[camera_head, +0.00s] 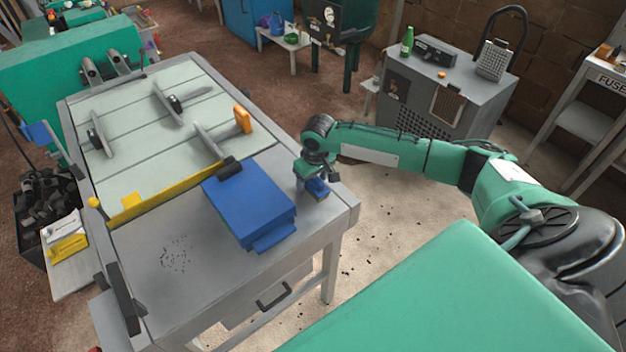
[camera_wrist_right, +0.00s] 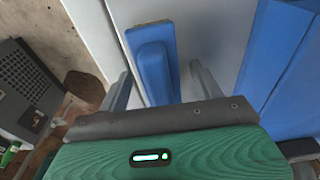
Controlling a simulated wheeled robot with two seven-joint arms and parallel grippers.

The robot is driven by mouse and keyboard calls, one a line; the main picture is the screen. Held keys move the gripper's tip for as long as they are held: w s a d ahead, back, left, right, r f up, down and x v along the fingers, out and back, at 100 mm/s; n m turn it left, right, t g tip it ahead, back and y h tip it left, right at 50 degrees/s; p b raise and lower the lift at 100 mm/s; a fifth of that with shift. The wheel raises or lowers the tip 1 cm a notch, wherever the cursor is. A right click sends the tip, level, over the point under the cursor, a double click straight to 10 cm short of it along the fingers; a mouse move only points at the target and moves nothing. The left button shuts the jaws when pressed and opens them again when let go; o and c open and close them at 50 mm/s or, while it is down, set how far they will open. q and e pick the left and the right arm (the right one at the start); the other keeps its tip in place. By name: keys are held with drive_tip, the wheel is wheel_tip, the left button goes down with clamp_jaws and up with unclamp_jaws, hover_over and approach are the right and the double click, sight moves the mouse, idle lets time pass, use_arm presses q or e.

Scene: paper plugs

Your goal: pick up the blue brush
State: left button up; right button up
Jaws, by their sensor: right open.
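The blue brush (camera_head: 317,188) lies near the right edge of the grey workbench, beside the large blue block. In the right wrist view the brush (camera_wrist_right: 153,62) shows as a blue bar between the two fingers. My right gripper (camera_head: 312,178) is above the brush and partly covers it. In the right wrist view the right gripper (camera_wrist_right: 160,85) is open, one finger on each side of the brush, with gaps visible. I cannot tell whether the fingers are down at the brush's height. My left gripper does not show.
A large blue block (camera_head: 248,200) stands on the workbench (camera_head: 165,290) left of the brush. A yellow strip (camera_head: 155,200) and an orange-handled part (camera_head: 242,119) lie farther left and back. A grey cabinet (camera_head: 480,95) stands behind my right arm.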

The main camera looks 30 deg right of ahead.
drive_tip(key=shift+f, duration=0.3)
drive_tip(key=c, duration=1.1)
drive_tip(key=shift+r, duration=0.1)
drive_tip(key=shift+r+b, duration=2.35)
drive_tip(key=shift+r, duration=7.65)
drive_tip(key=o, duration=0.5)
drive_tip(key=shift+c, duration=0.2)
drive_tip(key=c, duration=0.3)
drive_tip(key=shift+w, duration=0.1)
drive_tip(key=shift+c, duration=0.2)
